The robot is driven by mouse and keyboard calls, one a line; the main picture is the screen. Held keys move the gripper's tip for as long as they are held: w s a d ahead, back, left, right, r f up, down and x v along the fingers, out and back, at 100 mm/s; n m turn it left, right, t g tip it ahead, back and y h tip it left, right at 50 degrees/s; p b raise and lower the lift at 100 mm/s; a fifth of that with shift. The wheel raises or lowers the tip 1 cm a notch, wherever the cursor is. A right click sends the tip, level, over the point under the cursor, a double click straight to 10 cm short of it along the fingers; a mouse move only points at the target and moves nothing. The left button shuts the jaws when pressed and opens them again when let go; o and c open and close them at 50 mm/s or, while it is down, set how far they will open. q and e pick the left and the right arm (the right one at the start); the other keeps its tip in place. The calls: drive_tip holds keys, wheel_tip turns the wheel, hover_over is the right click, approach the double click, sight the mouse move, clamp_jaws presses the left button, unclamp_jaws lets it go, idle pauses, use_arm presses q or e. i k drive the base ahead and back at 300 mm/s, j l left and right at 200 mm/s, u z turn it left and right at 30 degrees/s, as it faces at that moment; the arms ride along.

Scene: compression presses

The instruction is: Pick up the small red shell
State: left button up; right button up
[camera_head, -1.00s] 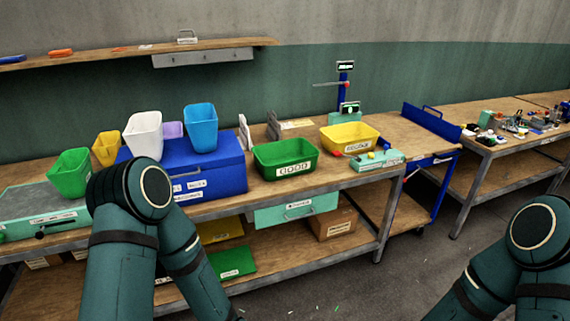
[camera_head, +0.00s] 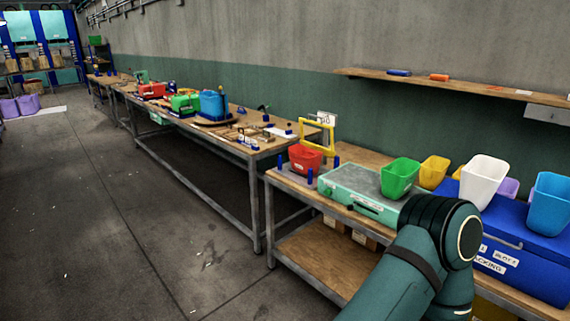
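I cannot make out a small red shell in this view; items on the far benches are too small to tell apart. A red bin (camera_head: 306,159) stands at the left end of the near bench. A red object (camera_head: 152,91) sits on the farther bench, its kind unclear.
The near bench holds a pale green case (camera_head: 350,190), a green bin (camera_head: 399,178), a white bin (camera_head: 483,180), and a blue chest (camera_head: 535,268). A long bench (camera_head: 215,138) runs along the wall with a blue bin (camera_head: 213,104). The floor (camera_head: 110,220) at left is clear.

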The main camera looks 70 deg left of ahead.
sight(301, 162)
drive_tip(key=u, duration=2.15)
drive_tip(key=i+z, duration=0.15)
drive_tip(key=z, duration=0.35)
drive_tip(key=i+j+z, duration=0.1)
drive_tip(key=z, duration=0.35)
drive_tip(key=i+j+z, duration=0.4)
drive_tip(key=j, duration=0.2)
drive_tip(key=j+z, duration=0.2)
drive_tip(key=i+j, duration=0.15)
drive_tip(key=j, duration=0.25)
drive_tip(key=i+j+z, duration=0.1)
drive_tip(key=j, duration=0.3)
drive_tip(key=i+j, duration=0.15)
drive_tip(key=j, duration=0.2)
drive_tip(key=i+j+z, duration=0.15)
drive_tip(key=j, duration=0.65)
